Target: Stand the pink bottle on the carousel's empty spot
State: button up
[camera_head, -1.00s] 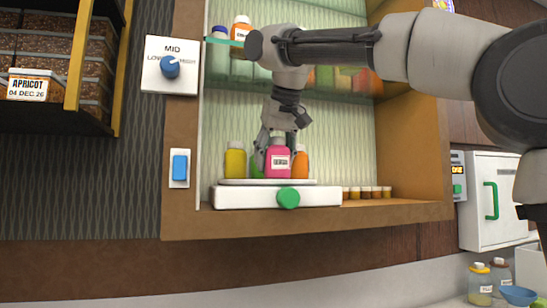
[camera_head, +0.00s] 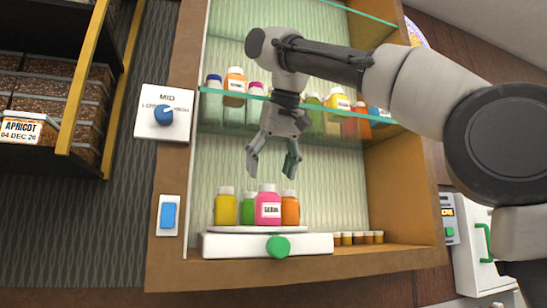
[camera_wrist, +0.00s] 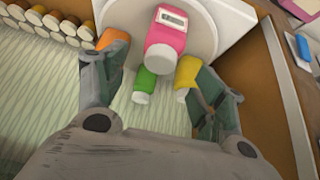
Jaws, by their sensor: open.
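The pink bottle (camera_head: 268,207) stands upright on the round white carousel (camera_head: 262,230), with its label facing out. Around it on the carousel stand a yellow bottle (camera_head: 226,207), a green bottle (camera_head: 249,208) and an orange bottle (camera_head: 290,207). In the wrist view the pink bottle (camera_wrist: 165,37) stands on the carousel disc (camera_wrist: 203,28), apart from the fingers. My gripper (camera_head: 272,172) is open and empty above the bottles, fingers pointing down. In the wrist view its fingers (camera_wrist: 148,88) are spread wide.
A glass shelf (camera_head: 225,93) with several bottles lies behind my arm. The carousel sits on a white base with a green knob (camera_head: 278,246). Several small jars (camera_head: 358,238) stand to its right. Cabinet side walls bound the space.

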jog(key=shift+v, duration=1.45)
jog(key=s+d+f+m+h, duration=0.1)
jog(key=d+f, duration=1.6)
jog(key=d, duration=0.3)
jog(key=s+d+f+m, duration=0.1)
jog(key=s+d+f, duration=0.3)
jog(key=f, duration=0.5)
jog(key=s+d+f+m+g, duration=0.1)
jog(key=s+d+f, duration=0.3)
jog(key=s+f, duration=0.3)
jog(key=s+d+f+m+h, duration=0.1)
jog(key=s+d+f, duration=0.4)
jog(key=f, duration=0.5)
jog(key=shift+s+f+g, duration=0.25)
jog(key=shift+f+g, duration=0.15)
